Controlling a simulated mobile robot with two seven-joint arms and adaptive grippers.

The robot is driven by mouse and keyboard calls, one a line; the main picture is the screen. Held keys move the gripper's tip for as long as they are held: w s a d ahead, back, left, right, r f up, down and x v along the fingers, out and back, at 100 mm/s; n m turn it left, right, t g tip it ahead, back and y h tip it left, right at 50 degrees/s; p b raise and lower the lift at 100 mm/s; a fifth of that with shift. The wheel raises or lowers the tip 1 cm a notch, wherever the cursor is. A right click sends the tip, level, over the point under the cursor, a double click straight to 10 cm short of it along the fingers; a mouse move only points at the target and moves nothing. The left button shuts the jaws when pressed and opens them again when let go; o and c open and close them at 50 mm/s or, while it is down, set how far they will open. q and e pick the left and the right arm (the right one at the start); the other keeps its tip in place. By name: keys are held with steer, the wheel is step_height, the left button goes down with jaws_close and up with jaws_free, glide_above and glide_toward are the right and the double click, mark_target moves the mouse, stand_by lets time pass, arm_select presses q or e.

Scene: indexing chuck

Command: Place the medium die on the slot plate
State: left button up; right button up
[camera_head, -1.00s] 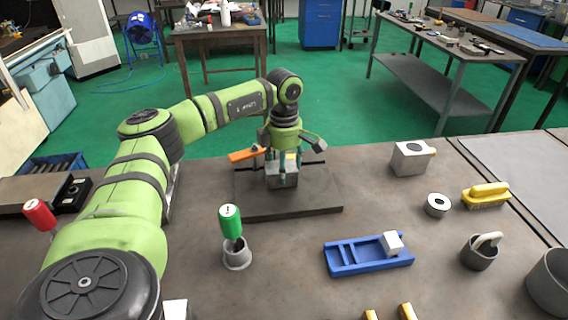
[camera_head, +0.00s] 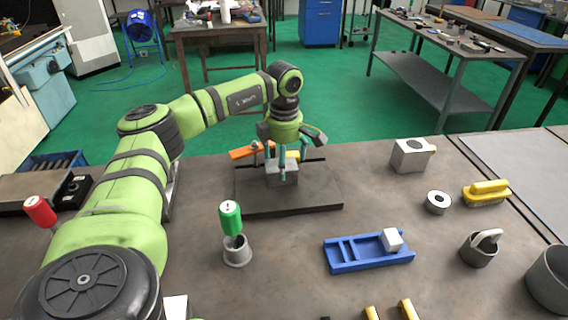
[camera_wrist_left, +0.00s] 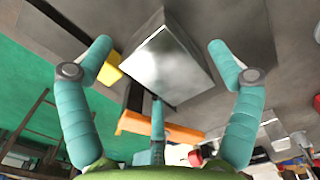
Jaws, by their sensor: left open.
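A grey metal block (camera_head: 283,174), apparently the medium die, sits on a dark flat plate (camera_head: 305,202), apparently the slot plate. Any slots are hard to make out. My left gripper (camera_head: 284,155) is above the block with its fingers open. In the left wrist view, the fingers (camera_wrist_left: 162,52) are spread to either side of the shiny block (camera_wrist_left: 165,62), with gaps visible. A third finger shows behind it. My right gripper is in neither view.
An orange bar (camera_head: 244,153) lies beside the block. A blue divided tray (camera_head: 348,254) holds a whitish cube (camera_head: 392,239). A green-handled tool (camera_head: 231,218) stands in a grey cup (camera_head: 237,253).

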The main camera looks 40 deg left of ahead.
arm_select(q)
step_height(320, 180, up, 11)
steer(key=b, duration=0.1)
steer(key=shift+s, duration=0.1)
stand_by(0.4)
